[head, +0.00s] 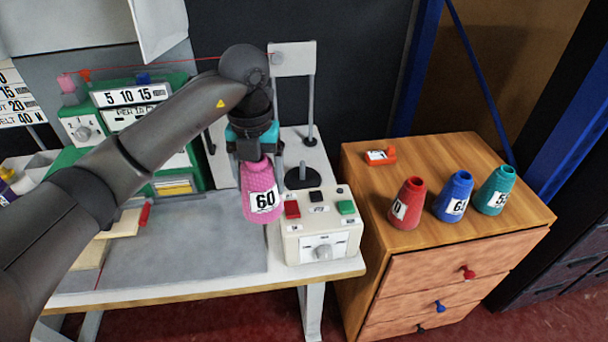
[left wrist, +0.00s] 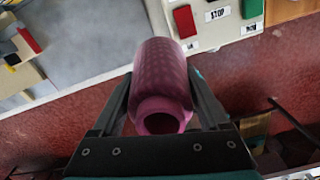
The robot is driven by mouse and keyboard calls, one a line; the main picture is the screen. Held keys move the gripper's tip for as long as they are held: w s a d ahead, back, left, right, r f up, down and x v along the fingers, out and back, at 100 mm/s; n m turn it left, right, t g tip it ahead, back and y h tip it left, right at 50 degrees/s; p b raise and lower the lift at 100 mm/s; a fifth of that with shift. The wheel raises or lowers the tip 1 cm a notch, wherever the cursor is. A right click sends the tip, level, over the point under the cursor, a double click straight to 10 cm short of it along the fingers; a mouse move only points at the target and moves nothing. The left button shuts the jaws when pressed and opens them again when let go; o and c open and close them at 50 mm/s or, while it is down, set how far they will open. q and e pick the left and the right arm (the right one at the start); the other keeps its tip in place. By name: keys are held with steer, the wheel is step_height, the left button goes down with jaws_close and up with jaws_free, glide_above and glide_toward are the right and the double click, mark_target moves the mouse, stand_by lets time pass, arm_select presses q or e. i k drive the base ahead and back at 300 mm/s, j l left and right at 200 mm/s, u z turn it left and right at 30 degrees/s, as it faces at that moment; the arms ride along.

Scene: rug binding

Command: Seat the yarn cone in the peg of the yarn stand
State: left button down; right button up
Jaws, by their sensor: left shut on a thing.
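A pink yarn cone (head: 261,193) with a "60" label hangs in the jaws of my left gripper (head: 258,160), narrow end up. In the left wrist view the cone (left wrist: 165,80) sits between the two fingers, its open narrow end facing the camera. The cone is above the table, left of the control box. The yarn stand (head: 293,60) is behind, with a pale upper plate on posts. Its black disc and short upright peg (head: 302,177) stand right of the cone and look empty. My right gripper is not in view.
A control box (head: 322,246) with red, black and green buttons is right of the cone. Red (head: 407,205), blue (head: 453,197) and teal (head: 496,190) cones stand on a wooden cabinet (head: 430,150). A green machine (head: 130,100) is at left. The grey table area (head: 185,250) in front is mostly clear.

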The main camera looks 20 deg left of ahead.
mark_target(303, 179)
steer(key=i, duration=0.95)
